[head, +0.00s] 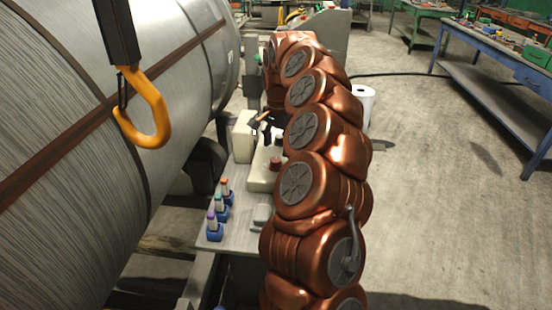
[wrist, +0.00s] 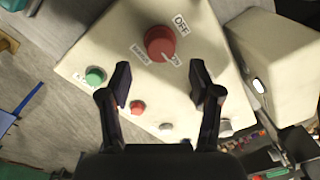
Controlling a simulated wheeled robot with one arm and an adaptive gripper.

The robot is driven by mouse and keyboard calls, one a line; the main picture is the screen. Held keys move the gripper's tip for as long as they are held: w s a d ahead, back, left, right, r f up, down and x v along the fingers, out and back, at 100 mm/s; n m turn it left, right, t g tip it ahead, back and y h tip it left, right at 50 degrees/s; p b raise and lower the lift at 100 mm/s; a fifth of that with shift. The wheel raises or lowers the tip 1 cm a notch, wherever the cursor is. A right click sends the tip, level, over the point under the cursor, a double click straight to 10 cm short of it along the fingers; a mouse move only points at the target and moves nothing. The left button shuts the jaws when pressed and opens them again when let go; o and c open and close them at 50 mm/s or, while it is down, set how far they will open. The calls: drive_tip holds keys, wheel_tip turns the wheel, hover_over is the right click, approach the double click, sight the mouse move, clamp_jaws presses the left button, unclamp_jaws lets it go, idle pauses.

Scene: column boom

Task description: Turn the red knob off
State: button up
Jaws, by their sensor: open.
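The red knob (wrist: 160,42) sits on a cream control box (wrist: 100,45) in the wrist view, with an "OFF" label above and to its right. A white pointer line on the knob faces the lower right, not toward that label. In the head view a red knob (head: 275,163) shows on the box (head: 262,178), partly beside my arm. My gripper (wrist: 160,82) is open and empty. Its two fingers lie apart, below the knob in the wrist view, and do not touch it. In the head view my gripper (head: 262,122) is small and dark above the box.
The box also bears a green button (wrist: 95,75), a smaller red button (wrist: 137,107) and pale buttons. A second cream box (wrist: 280,65) stands to the right. A large metal drum and a hanging yellow hook (head: 145,110) are left of my arm. Small blue-based bottles (head: 215,228) stand nearby.

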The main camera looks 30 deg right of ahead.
sight(275, 159)
drive_tip(key=shift+w+f+p, duration=0.1)
drive_tip(key=shift+f+p, duration=0.45)
drive_tip(key=shift+f, duration=2.3)
drive_tip(key=shift+c, duration=0.3)
drive_tip(key=c, duration=1.1)
drive_tip(key=n+b, duration=0.2)
drive_tip(key=shift+f+n, duration=0.15)
drive_tip(key=shift+n, duration=0.25)
drive_tip(key=n+b, duration=0.1)
drive_tip(key=n, duration=0.9)
drive_tip(key=shift+w+r+b, duration=0.1)
drive_tip(key=shift+r+b, duration=0.1)
drive_tip(key=shift+b, duration=0.2)
drive_tip(key=shift+a+n, duration=0.1)
drive_tip(key=shift+n, duration=2.5)
